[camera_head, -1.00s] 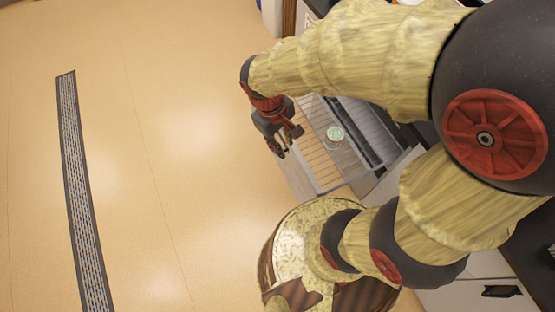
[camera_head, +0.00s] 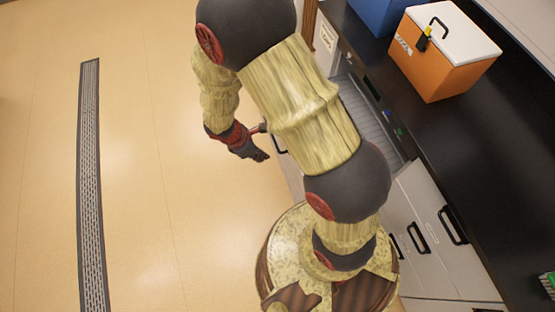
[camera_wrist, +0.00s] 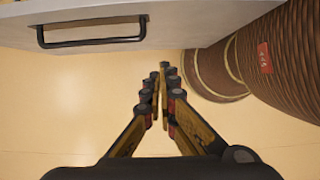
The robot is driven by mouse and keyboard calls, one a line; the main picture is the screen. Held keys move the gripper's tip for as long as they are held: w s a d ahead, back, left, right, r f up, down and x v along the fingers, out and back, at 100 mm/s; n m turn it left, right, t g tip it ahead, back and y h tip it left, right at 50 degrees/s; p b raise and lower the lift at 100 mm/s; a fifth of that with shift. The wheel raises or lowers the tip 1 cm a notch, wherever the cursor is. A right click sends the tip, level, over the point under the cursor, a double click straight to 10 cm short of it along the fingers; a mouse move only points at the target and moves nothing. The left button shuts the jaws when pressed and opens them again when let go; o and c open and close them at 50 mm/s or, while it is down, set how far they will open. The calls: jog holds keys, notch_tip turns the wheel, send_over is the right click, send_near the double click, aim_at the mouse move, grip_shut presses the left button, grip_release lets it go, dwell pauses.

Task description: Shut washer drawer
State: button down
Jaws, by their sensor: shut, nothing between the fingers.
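The washer drawer is pulled out from under the counter. My arm hides most of it in the head view; a strip of its pale front (camera_head: 290,176) and a grey slatted part behind my arm show. In the wrist view the drawer's grey front (camera_wrist: 185,22) runs across the top, with a black bar handle (camera_wrist: 90,40) at the left. My gripper (camera_head: 264,156) is outside the drawer front, near the handle, over the floor. In the wrist view its fingers (camera_wrist: 160,78) are shut and empty, apart from the front.
A black counter (camera_head: 450,160) runs along the right, with an orange cooler box (camera_head: 428,68) and a blue box (camera_head: 384,14) on it. Cabinets with black handles (camera_head: 418,238) stand below. The tan floor at left is clear, with a long grate (camera_head: 88,190).

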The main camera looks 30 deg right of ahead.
jog(key=s+d+f+b, duration=0.1)
jog(key=d+f+b, duration=0.4)
jog(key=d+f, duration=0.2)
jog(key=shift+s+x, duration=0.2)
jog(key=shift+x, duration=0.95)
jog(key=shift+a, duration=0.1)
jog(key=s+d, duration=0.3)
jog(key=d, duration=1.4)
jog(key=s+d+p, duration=0.1)
jog(key=s+d, duration=0.3)
jog(key=d, duration=1.4)
jog(key=shift+a+p, duration=0.1)
jog(key=shift+p, duration=0.2)
